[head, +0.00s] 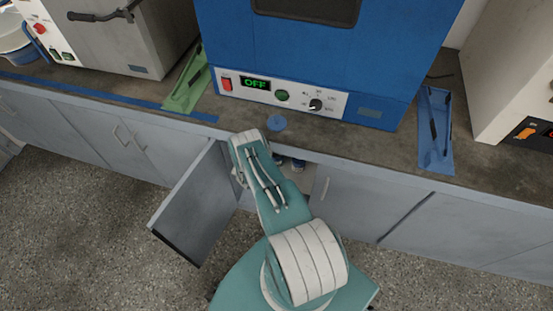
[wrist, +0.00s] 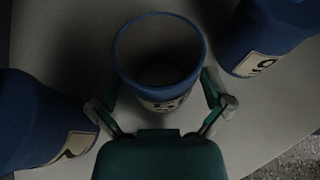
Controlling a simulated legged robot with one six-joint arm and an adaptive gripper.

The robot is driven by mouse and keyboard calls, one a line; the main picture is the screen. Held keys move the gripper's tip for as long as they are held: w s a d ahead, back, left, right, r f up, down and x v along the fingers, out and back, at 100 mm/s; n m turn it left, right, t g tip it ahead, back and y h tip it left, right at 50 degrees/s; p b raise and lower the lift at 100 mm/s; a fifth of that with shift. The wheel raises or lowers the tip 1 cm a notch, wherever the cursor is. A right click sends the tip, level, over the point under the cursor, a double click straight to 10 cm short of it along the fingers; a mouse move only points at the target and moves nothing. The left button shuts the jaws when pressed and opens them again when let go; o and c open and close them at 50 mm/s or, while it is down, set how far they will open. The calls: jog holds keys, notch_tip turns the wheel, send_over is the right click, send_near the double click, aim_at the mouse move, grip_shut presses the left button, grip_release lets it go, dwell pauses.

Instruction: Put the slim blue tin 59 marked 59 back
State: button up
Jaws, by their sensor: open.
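A slim blue tin (wrist: 158,82) with a dark round top and a pale label stands in the middle of the wrist view. The label reads as starting with 5; the rest is hard to read in the dark. My gripper (wrist: 161,104) is open, with one finger on each side of this tin. I cannot tell whether the fingers touch it. In the head view my arm reaches down into the open cabinet under the counter, and my gripper is hidden there.
Other blue tins stand close by, at left (wrist: 35,120) and upper right (wrist: 265,38), on a pale shelf (wrist: 75,45). The cabinet door (head: 190,205) hangs open left of my arm.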

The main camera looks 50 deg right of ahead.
jog(key=v, duration=1.2)
dwell(0.4)
